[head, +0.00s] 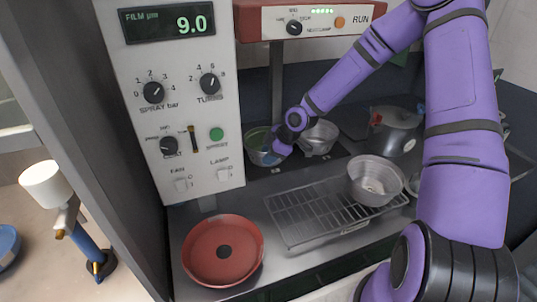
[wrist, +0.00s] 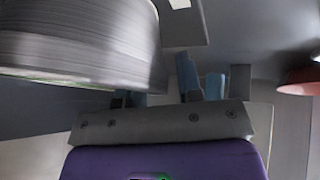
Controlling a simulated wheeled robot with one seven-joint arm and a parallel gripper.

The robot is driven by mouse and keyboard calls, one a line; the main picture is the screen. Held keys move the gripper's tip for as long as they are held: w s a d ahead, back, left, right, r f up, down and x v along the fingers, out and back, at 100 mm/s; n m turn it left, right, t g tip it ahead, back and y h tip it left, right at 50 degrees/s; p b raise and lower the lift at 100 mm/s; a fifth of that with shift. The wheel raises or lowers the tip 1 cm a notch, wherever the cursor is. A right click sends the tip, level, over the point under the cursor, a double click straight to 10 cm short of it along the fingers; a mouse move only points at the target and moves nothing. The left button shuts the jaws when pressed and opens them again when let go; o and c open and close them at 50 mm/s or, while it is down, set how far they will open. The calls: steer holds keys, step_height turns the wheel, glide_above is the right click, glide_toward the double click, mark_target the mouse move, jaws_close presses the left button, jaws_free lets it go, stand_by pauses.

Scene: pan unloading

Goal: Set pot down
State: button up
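In the head view, my gripper (head: 281,148) is at the back of the counter, at the right side of a grey metal pot (head: 258,157). In the wrist view, a large grey metal pot wall (wrist: 75,50) fills the upper left, close to my gripper (wrist: 165,92). Blue finger parts show beside and partly behind this wall. The fingertips and any contact with the pot are not clear, so I cannot tell whether the gripper is shut on it. The pot looks upright and low, at counter level.
A second metal pot (head: 318,140) stands just right of it. A lidded pot (head: 397,137) is further right. A round metal pan (head: 375,192) sits on the wire rack (head: 300,222). A red pan (head: 222,272) lies at the front left. A control panel (head: 180,100) stands left.

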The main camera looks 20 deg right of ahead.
steer(key=shift+r, duration=0.15)
steer(key=v, duration=1.2)
steer(key=s+r+m+h, duration=0.2)
steer(key=s+r+m, duration=0.5)
steer(key=s+r, duration=0.5)
steer(key=s+r+m+t+h, duration=0.1)
steer(key=s+r+m+h, duration=0.2)
steer(key=s+r+m, duration=0.5)
steer(key=shift+s+r, duration=1.95)
steer(key=shift+s, duration=3.25)
